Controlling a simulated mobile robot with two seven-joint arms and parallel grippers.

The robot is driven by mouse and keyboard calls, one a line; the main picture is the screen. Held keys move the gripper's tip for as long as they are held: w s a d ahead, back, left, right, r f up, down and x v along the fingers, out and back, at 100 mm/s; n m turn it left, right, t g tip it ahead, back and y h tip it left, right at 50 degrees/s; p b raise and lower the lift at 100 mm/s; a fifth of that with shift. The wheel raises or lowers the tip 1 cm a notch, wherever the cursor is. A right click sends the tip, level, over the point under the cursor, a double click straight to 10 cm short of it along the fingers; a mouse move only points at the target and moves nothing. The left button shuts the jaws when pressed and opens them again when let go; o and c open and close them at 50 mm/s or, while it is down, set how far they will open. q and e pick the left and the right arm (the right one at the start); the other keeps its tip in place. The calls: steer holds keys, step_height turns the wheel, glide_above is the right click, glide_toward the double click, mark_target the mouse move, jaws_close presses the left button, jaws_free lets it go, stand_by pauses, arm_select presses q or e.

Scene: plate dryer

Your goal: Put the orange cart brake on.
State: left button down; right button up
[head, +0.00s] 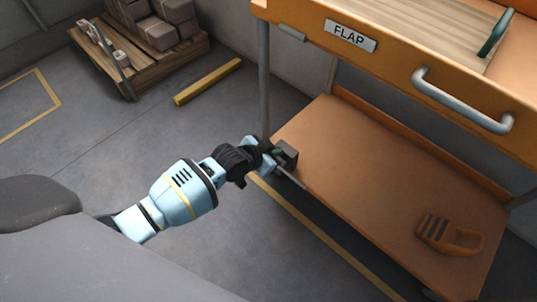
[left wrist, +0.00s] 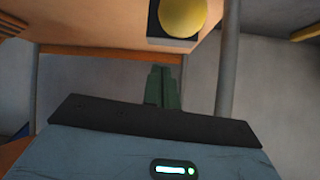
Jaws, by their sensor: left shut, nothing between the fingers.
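The orange cart (head: 350,185) stands at the right of the head view, with a lower shelf and a "FLAP" label on its upper part. My left gripper (head: 279,153) is at the left edge of the lower shelf, beside the cart's grey post. A small dark block (head: 289,153) is right at its fingertips. In the left wrist view the green fingers (left wrist: 165,88) are shut and empty. Beyond them is a round yellow knob (left wrist: 183,16) on a dark base; I cannot tell whether the fingers touch it. An orange ribbed pedal-like piece (head: 450,235) is at the shelf's near right. My right gripper is not in view.
A grey handle (head: 462,103) sticks out from the cart's upper front. A wooden pallet with boxes (head: 140,45) stands at the back left, with a yellow bar (head: 208,82) on the floor beside it.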

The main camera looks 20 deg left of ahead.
arm_select(q)
steer(key=s+a+f, duration=0.1)
steer(key=s+f, duration=0.1)
steer(key=shift+s+a, duration=0.35)
steer(key=shift+s, duration=0.15)
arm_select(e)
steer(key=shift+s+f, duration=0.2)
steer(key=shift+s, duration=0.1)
arm_select(q)
steer(key=shift+a+b, duration=0.1)
steer(key=shift+b, duration=0.2)
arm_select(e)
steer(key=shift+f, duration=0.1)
